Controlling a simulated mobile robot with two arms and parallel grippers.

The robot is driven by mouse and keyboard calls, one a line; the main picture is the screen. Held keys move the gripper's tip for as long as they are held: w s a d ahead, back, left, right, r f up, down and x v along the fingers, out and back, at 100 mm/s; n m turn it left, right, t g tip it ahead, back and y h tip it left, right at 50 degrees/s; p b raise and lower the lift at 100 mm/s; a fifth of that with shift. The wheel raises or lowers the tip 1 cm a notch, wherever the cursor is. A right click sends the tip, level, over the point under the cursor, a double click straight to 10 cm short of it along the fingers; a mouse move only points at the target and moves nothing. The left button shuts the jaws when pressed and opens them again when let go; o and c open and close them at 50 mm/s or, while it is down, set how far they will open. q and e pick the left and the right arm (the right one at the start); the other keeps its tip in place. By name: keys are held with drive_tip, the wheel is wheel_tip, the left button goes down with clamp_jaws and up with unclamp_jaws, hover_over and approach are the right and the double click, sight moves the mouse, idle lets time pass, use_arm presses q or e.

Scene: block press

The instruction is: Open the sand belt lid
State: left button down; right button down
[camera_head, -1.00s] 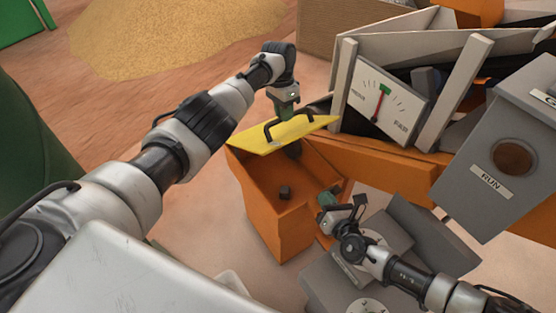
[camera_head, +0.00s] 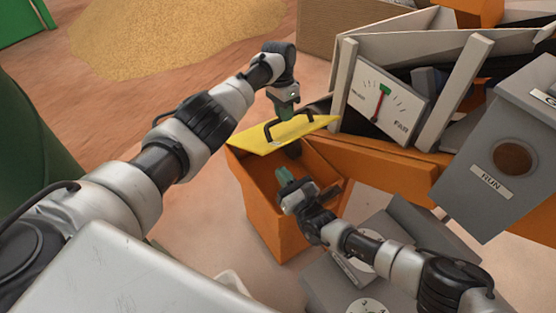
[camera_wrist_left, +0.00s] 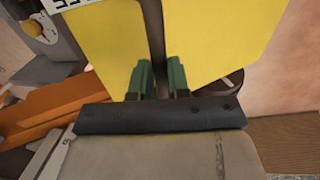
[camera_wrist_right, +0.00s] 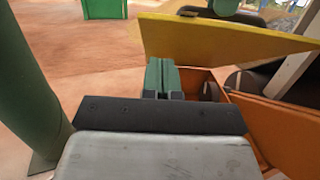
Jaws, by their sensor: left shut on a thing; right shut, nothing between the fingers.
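The yellow lid (camera_head: 268,140) sits tilted above the orange box (camera_head: 277,226), with an open gap at the near side showing the inside. It also shows in the left wrist view (camera_wrist_left: 215,35) and the right wrist view (camera_wrist_right: 215,43). My left gripper (camera_head: 285,117) is shut on the lid's black handle (camera_head: 306,117); its green fingers (camera_wrist_left: 161,82) close around the handle in the left wrist view. My right gripper (camera_head: 284,174) is shut and empty, over the box opening just below the lid's near side. Its green fingers (camera_wrist_right: 161,77) are together in the right wrist view.
A grey control box labelled RUN (camera_head: 500,160) stands at the right. A dial panel (camera_head: 388,100) is behind the orange box. Grey casings with round dials (camera_head: 368,306) lie at the front. A sand pile (camera_head: 165,40) is at the back left.

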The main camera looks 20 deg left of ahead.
sight(271, 151)
use_arm(q)
drive_tip(key=shift+s+a+f, duration=0.1)
drive_tip(key=shift+a+f, duration=0.15)
drive_tip(key=shift+a, duration=0.05)
use_arm(e)
drive_tip(key=shift+w+a+r, duration=0.35)
drive_tip(key=shift+a+r, duration=0.2)
drive_tip(key=shift+r, duration=0.25)
drive_tip(key=shift+w+a+r, duration=0.35)
drive_tip(key=shift+a+r, duration=0.15)
drive_tip(key=shift+r, duration=0.3)
drive_tip(key=shift+r, duration=0.1)
